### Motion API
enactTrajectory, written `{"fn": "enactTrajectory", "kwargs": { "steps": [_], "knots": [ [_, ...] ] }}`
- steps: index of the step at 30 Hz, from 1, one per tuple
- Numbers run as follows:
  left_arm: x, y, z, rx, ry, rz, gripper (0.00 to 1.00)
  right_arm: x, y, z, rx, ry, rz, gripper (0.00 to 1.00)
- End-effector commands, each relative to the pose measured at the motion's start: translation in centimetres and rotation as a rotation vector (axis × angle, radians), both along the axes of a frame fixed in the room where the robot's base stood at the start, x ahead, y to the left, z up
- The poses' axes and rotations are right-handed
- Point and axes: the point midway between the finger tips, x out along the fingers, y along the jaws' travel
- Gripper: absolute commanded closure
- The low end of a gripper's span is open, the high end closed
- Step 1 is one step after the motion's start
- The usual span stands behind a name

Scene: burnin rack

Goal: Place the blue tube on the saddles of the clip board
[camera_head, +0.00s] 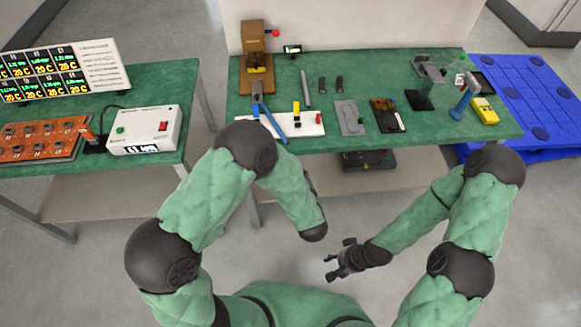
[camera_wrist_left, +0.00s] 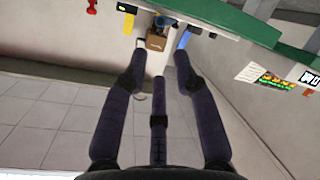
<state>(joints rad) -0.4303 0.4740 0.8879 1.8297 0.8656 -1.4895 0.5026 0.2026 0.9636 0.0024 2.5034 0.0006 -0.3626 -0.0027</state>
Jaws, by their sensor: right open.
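The blue tube (camera_head: 274,125) lies aslant across the left part of the white clip board (camera_head: 306,128) on the green table. Its near end reaches past the board's front edge; I cannot tell whether it touches a saddle. The board carries small blue, yellow and red parts. My right gripper (camera_head: 335,262) is open and empty, low over the floor in front of the table. My left gripper is mostly hidden behind its forearm in the head view. In the left wrist view, the left gripper (camera_wrist_left: 159,66) has its fingers spread with nothing between them.
A yellow meter (camera_head: 484,111) is at the right. A white instrument box (camera_head: 144,130) stands on the left table. A blue pallet (camera_head: 535,105) is at far right.

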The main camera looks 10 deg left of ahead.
Motion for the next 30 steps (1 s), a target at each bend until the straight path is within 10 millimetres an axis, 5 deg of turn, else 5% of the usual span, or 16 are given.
{"fn": "enactTrajectory", "kwargs": {
  "steps": [4,8,12,15,22,30],
  "knots": [
    [0.0,0.5,-3.0,0.005,0.130,-0.066,0.71,0.0,0.0,0.0,0.000,0.000,0.000,0.46],
    [-1.4,1.1,-8.9,0.003,0.390,-0.224,0.71,0.0,0.0,0.0,0.000,0.000,0.000,0.46],
    [-6.3,1.4,-15.1,-0.017,0.702,-0.467,0.71,0.0,0.0,0.0,0.000,0.000,0.000,0.46],
    [-11.2,1.4,-17.9,-0.045,0.889,-0.650,0.71,0.0,0.0,0.0,0.000,0.000,0.000,0.46],
    [-20.1,1.4,-19.8,-0.103,1.127,-0.961,0.71,0.0,0.0,0.0,0.000,0.000,0.000,0.46],
    [-22.0,1.3,-19.7,-0.114,1.167,-1.033,0.71,0.0,0.0,0.0,0.000,0.000,0.000,0.46]
  ]
}}
